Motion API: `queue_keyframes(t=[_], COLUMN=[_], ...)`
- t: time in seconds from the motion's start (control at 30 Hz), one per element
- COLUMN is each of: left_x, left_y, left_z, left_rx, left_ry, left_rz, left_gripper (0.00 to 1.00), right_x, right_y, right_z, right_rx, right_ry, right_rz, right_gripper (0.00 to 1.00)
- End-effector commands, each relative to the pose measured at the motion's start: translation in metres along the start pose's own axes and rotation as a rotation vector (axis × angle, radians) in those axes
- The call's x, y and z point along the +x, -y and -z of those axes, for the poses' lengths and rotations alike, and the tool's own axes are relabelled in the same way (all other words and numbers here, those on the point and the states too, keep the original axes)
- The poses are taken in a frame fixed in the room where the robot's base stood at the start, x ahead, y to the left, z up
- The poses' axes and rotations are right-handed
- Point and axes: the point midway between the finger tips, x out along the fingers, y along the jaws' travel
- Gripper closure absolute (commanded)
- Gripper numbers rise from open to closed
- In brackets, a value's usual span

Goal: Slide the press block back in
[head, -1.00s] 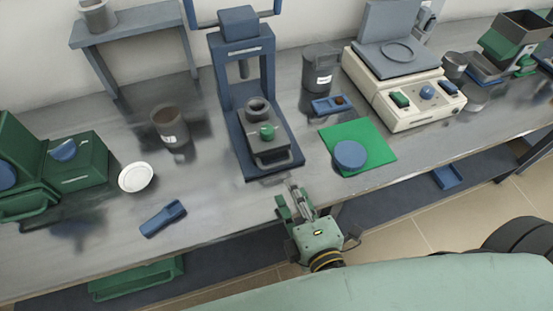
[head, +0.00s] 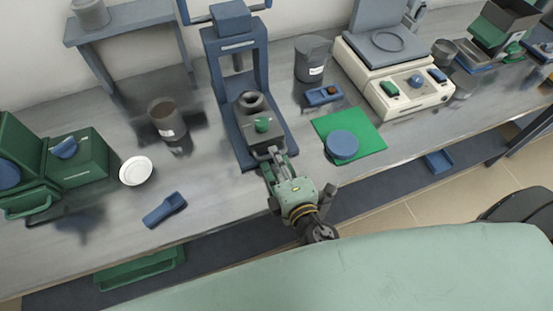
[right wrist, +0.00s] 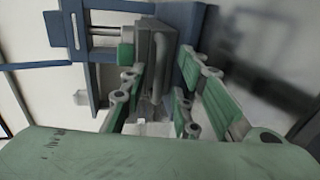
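The blue press (head: 232,75) stands on the grey bench with its upright frame at the back. My right gripper (head: 271,160) is at the block's front edge. In the right wrist view, the block's bar handle (right wrist: 160,62) stands between the parted fingers of my right gripper (right wrist: 160,88). I cannot tell whether a finger touches it. My left gripper is not in view.
A green mat (head: 368,130) with a blue round lid (head: 342,146) lies to the right of the press. A cream hotplate device (head: 395,85) stands farther right. A white dish (head: 136,170) and a blue scoop (head: 165,209) lie to the left. The bench's front edge is close below my right gripper.

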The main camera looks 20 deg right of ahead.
Motion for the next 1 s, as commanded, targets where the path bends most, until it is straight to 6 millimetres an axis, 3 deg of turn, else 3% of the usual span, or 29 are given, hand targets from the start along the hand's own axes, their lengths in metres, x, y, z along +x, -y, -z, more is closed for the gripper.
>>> queue_keyframes(t=[0.3,0.8,0.87,1.0], left_x=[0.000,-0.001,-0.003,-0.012], left_y=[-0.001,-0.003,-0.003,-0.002], left_z=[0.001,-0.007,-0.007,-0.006], left_rx=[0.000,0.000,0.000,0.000], left_ry=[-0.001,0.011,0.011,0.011], left_rz=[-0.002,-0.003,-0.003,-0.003], left_gripper=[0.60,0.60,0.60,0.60], right_x=[0.000,0.001,0.005,0.032], right_y=[0.000,-0.001,-0.003,-0.011], right_z=[0.000,0.000,0.000,0.000], right_rx=[0.000,0.000,-0.001,-0.001], right_ry=[0.000,0.000,0.000,0.001], right_rz=[0.000,0.000,-0.002,-0.004], right_gripper=[1.00,1.00,1.00,1.00])
